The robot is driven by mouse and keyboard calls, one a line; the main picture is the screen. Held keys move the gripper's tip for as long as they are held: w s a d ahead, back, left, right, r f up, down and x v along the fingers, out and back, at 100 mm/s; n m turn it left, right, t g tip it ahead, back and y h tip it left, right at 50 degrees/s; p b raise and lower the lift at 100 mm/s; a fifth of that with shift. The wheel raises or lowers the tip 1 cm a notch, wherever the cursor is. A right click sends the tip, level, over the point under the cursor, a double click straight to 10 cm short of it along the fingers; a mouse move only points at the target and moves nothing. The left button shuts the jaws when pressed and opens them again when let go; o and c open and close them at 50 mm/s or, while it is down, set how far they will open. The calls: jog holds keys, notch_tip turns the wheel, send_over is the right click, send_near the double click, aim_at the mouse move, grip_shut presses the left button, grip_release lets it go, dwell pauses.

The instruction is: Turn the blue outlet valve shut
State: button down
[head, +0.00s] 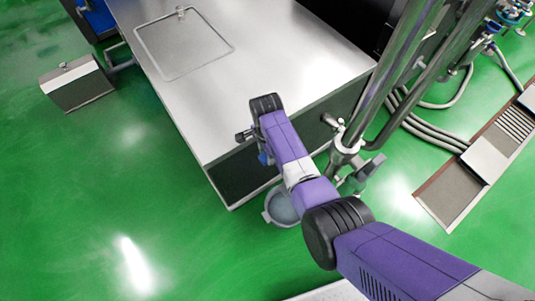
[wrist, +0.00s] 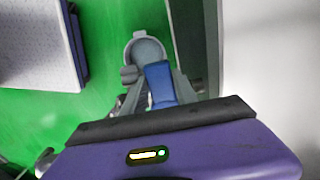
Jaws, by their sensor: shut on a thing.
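The blue valve handle (wrist: 158,84) shows in the wrist view between the two fingers of my gripper (wrist: 157,78). My gripper is shut on it. In the head view a small blue part (head: 263,158) shows at the left edge of my purple arm, beside the steel cabinet's near corner; the arm hides most of the valve and the fingers there. A grey rounded part (wrist: 147,48) lies just beyond the handle in the wrist view. I cannot tell whether it belongs to the valve.
The steel cabinet (head: 240,60) has a flat top with a square hatch. A grey round vessel (head: 281,207) stands on the green floor below my arm. Steel pipes (head: 395,65) rise close to the right of my arm.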

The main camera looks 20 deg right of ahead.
jog(key=shift+w, duration=0.1)
jog(key=c, duration=1)
grip_release()
jog(key=shift+o, duration=0.2)
jog(key=shift+r, duration=0.15)
notch_tip(320, 180, up, 8)
jog(key=shift+f+p, duration=0.25)
jog(key=shift+p, duration=0.2)
